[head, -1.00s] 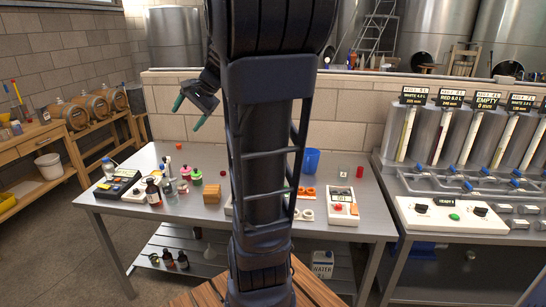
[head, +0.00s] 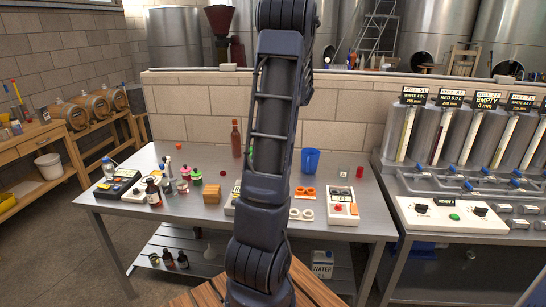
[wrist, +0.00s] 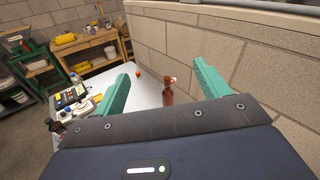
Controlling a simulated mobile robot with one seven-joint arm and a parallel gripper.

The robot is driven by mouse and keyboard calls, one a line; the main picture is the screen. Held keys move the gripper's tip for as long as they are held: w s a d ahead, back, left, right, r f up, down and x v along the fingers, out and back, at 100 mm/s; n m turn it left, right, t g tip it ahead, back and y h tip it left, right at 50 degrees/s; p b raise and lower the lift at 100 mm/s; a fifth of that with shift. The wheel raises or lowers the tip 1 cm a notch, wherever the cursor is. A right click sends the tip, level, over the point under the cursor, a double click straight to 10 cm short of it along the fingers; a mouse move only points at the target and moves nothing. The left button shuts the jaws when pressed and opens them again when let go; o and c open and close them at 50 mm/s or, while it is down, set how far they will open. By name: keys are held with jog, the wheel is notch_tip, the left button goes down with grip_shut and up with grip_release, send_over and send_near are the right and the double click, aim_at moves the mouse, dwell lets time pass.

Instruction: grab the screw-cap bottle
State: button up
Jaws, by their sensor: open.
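A tall red-brown bottle (head: 236,138) stands upright at the back of the steel table, just left of my arm. In the wrist view the bottle (wrist: 168,94) is ahead of my gripper, between the lines of the two green fingers and apart from them. My gripper (wrist: 161,72) is open and empty. In the head view it is mostly hidden behind my arm. I cannot make out the cap type on either bottle.
The steel table (head: 128,212) also holds a wooden block (head: 212,192), a blue cup (head: 311,161), small pink- and green-capped pots and a white meter (head: 342,207). A brick wall (head: 190,105) rises close behind the table. The back left of the table is mostly clear.

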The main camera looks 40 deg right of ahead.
jog(key=s+d+f+m+t+h, duration=0.1)
jog(key=s+d+f+m+h, duration=0.2)
jog(key=d, duration=0.5)
jog(key=shift+m, duration=0.3)
jog(key=f, duration=2.3)
jog(key=w+f, duration=0.1)
jog(key=f, duration=1.1)
jog(key=shift+f, duration=0.1)
jog(key=shift+w+f, duration=0.25)
jog(key=shift+w+d, duration=0.2)
jog(key=shift+w, duration=5)
jog(key=c, duration=1.3)
